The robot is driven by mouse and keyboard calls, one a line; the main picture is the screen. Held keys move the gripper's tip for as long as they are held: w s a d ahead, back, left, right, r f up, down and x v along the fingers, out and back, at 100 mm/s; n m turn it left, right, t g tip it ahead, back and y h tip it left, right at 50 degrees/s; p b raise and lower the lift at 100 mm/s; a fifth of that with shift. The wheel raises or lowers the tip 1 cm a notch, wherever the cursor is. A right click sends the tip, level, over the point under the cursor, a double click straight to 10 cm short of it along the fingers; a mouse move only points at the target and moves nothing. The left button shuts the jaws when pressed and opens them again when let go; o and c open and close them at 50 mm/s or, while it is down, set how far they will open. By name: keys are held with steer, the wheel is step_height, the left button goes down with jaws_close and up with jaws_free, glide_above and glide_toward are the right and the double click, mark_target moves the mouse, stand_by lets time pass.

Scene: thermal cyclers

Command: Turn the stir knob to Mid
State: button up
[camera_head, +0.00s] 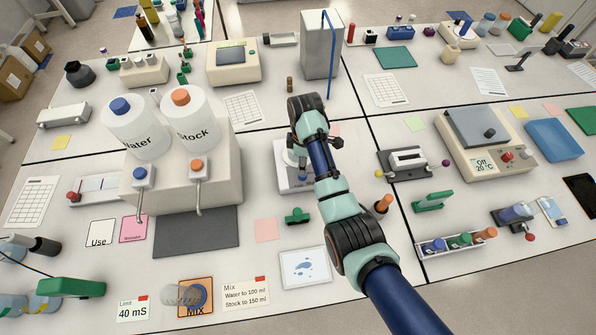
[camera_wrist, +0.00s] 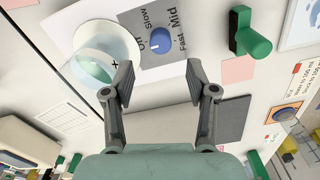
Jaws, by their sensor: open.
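The stir knob (camera_wrist: 161,42) is a round blue dial on the grey panel of a white stirrer, at the top middle of the wrist view. Off, Slow, Mid and Fast are printed around it. A pale mark shows on the knob's left side, but I cannot tell exactly which label it points to. My gripper (camera_wrist: 160,75) is open and empty, its two fingers either side of and below the knob in the picture, apart from it. In the head view the stirrer (camera_head: 293,182) is partly hidden by my arm.
A clear vessel (camera_wrist: 100,55) stands on the stirrer beside the knob, close to my left finger. A green object (camera_wrist: 250,38) lies to the right. In the head view, Water and Stock tanks (camera_head: 190,122) stand left of my arm.

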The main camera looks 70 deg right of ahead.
step_height(320, 180, down, 7)
steer(key=shift+f+b, duration=0.15)
steer(key=shift+b, duration=0.3)
jaws_close()
